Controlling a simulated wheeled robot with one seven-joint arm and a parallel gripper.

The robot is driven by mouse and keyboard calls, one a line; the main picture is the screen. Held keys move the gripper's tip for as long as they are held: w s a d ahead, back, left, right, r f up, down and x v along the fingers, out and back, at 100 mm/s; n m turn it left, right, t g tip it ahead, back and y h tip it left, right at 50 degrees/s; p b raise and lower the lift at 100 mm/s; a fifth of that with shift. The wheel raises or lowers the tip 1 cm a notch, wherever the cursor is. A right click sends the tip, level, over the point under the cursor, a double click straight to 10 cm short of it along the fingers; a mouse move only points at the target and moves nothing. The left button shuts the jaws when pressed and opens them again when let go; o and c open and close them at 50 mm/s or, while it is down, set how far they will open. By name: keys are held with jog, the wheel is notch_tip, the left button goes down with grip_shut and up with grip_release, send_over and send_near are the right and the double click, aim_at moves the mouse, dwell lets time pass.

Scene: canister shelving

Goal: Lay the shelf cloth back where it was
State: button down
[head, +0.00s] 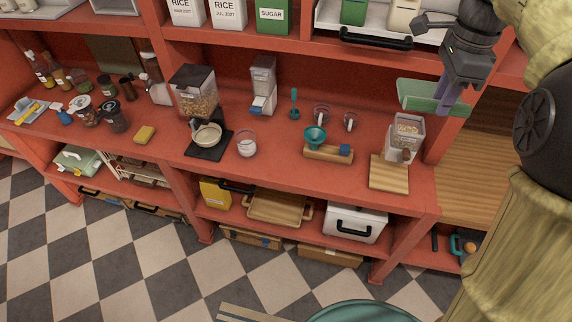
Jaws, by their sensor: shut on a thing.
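My gripper (451,98) is at the upper right in the head view, pointing down. It is shut on a folded light green cloth (415,93), which sticks out to the left and right of the fingers. The cloth shows above the right end of the red counter (270,175), near the right-hand shelf post. Its part behind the fingers is hidden. I cannot tell its exact height above the counter.
A teal funnel (315,136), measuring cups and a grain dispenser (193,93) stand further left. A tray with a black handle (376,39) sits on the shelf above.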

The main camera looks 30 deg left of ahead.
jog(key=w+d+f+n+b, duration=0.1)
jog(key=w+f+n+b, duration=0.15)
jog(key=f, duration=0.65)
jog(key=w+d+f+n+b, duration=0.1)
jog(key=w+f+n+b, duration=0.15)
jog(key=f, duration=0.65)
jog(key=d+f+n+b, duration=0.3)
jog(key=f, duration=1)
jog(key=d+f+n+b, duration=0.2)
jog(key=f+n+b, duration=0.1)
jog(key=f, duration=1)
jog(key=s+d+f+n+b, duration=0.1)
jog(key=d+f+n+b, duration=0.2)
jog(key=f, duration=1.1)
jog(key=shift+d+n+b, duration=0.3)
jog(key=shift+b, duration=0.75)
